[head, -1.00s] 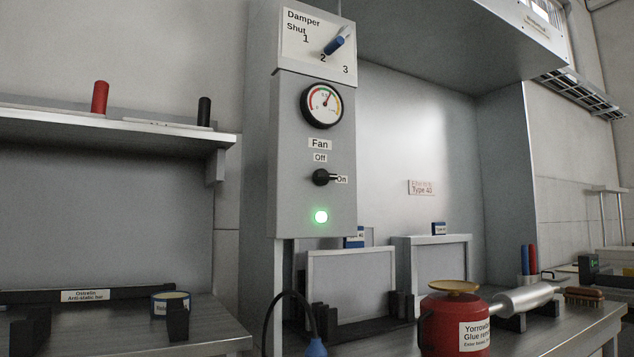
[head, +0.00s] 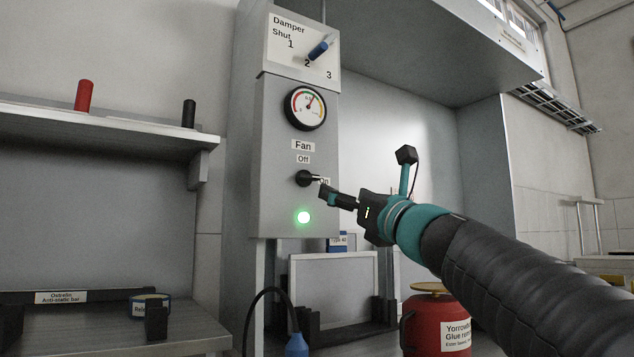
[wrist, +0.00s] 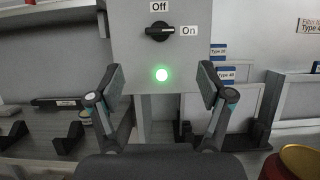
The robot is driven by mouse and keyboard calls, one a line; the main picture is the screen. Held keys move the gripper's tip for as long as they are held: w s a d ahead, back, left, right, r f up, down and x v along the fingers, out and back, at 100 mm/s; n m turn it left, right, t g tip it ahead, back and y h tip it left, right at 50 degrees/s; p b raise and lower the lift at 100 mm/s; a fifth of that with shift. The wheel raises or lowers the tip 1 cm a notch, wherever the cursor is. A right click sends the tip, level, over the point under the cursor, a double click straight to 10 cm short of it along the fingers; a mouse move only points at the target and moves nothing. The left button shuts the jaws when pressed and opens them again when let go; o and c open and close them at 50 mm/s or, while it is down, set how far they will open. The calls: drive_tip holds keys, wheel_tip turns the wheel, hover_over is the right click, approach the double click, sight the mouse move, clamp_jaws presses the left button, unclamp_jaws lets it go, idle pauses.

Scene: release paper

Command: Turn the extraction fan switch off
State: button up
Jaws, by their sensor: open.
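The fan switch (head: 308,178) is a black rotary knob on the grey control panel (head: 272,130), below the "Fan" and "Off" labels. Its pointer lies to the right, at "On". A green lamp (head: 303,217) glows below it. The switch also shows in the wrist view (wrist: 160,32), above and between the fingers. My gripper (head: 332,195) is just right of and slightly below the switch in the head view, partly covering the "On" label. In the wrist view my gripper (wrist: 162,82) is open and empty, its two fingers spread wide on either side of the lamp.
A damper dial with a blue handle (head: 319,48) and a round gauge (head: 305,108) sit above the switch. A shelf (head: 110,135) with red and black cylinders is at left. A red can (head: 440,325) stands below my arm.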

sight(311, 178)
drive_tip(key=p+x, duration=0.4)
drive_tip(key=x, duration=0.9)
drive_tip(key=shift+w+a, duration=0.15)
drive_tip(key=shift+w, duration=0.05)
drive_tip(key=c, duration=1.2)
